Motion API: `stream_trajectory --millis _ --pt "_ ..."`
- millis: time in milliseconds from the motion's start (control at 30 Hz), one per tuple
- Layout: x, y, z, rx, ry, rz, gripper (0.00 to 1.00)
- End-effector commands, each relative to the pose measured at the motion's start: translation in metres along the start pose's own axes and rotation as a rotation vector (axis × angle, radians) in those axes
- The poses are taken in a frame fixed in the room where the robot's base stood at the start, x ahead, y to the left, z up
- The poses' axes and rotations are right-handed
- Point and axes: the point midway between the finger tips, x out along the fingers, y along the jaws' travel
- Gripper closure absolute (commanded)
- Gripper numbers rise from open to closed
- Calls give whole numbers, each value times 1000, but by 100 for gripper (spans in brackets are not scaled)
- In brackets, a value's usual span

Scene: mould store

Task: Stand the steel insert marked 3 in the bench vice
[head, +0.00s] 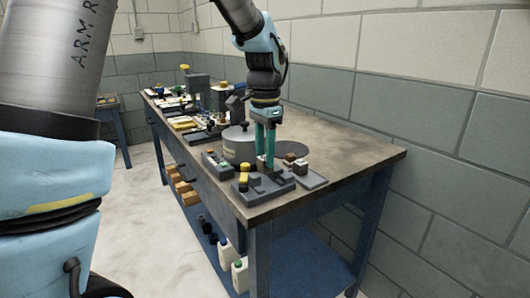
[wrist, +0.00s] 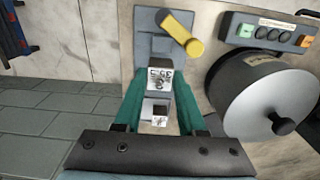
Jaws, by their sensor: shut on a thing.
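The bench vice (head: 272,189) is a grey block with a yellow-ended handle at the near corner of the bench. In the wrist view the vice (wrist: 150,24) lies beyond my fingertips, its yellow handle (wrist: 182,33) at the top. My gripper (head: 265,160) points down over the vice, with its green fingers on either side. In the wrist view my gripper (wrist: 160,80) is shut on a small steel insert (wrist: 160,72) with dark marks on its face; I cannot read them surely. The insert is at the vice; its seating between the jaws is hidden.
Small blocks (head: 300,166) stand by a flat grey tray (head: 311,181) right of the vice. A large round metal drum (wrist: 268,100) and a button box (wrist: 268,32) are close at the right in the wrist view. The bench's right end (head: 360,155) is clear.

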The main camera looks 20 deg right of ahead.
Motion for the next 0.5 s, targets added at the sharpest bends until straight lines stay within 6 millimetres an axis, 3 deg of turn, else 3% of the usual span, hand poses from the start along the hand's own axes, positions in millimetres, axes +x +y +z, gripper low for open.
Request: stream_trajectory --millis 500 --pt "4 0 0 0 0 0 100"
